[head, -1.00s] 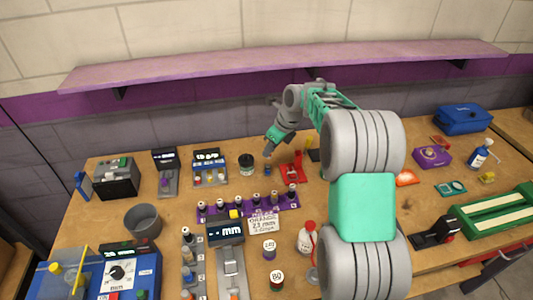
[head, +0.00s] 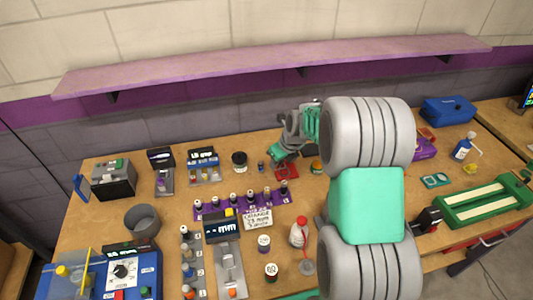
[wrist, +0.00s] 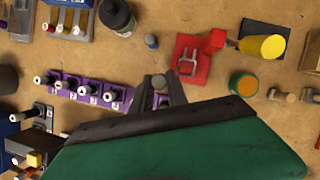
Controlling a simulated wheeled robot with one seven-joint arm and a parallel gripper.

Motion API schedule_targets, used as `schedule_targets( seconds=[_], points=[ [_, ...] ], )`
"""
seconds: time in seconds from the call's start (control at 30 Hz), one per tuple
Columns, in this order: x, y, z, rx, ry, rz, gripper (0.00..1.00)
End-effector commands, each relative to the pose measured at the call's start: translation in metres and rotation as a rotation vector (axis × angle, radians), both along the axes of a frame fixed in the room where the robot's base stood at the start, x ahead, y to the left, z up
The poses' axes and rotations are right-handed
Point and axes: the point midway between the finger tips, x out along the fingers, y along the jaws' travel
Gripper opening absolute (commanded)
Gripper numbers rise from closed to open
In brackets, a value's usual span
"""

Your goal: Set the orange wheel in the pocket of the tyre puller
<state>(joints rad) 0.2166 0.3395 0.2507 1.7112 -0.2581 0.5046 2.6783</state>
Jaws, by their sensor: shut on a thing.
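My gripper (wrist: 160,82) is shut on a small round piece (wrist: 158,80) with a grey top, held between the fingertips in the wrist view. No orange shows on it from above, so I cannot tell if it is the orange wheel. A red fixture (wrist: 187,66) with a U-shaped metal fork and a raised block, apparently the tyre puller, lies on the bench just beyond and right of the fingertips. In the head view my arm partly covers the red fixture (head: 287,172). Its pocket is not clearly visible.
A purple rack (wrist: 85,92) with several black posts stands left of the fingers. A small blue-grey cylinder (wrist: 151,41) and a dark jar (wrist: 117,17) stand beyond. A green-rimmed orange round thing (wrist: 243,84) and a yellow cylinder (wrist: 263,46) are to the right.

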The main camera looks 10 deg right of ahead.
Motion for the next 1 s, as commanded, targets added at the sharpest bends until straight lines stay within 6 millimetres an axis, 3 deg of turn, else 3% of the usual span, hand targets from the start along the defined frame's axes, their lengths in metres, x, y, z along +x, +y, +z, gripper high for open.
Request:
schedule_targets(
  seconds=[0.1,0.2,0.47,1.0],
  points=[
    [0.019,-0.027,-0.002,-0.001,-0.006,-0.195,0.0],
    [0.032,-0.041,0.002,-0.001,-0.006,-0.332,0.0],
    [0.035,-0.042,-0.003,0.0,-0.003,-0.416,0.0],
    [0.035,-0.042,-0.058,0.001,-0.003,-0.411,0.0]
  ],
)
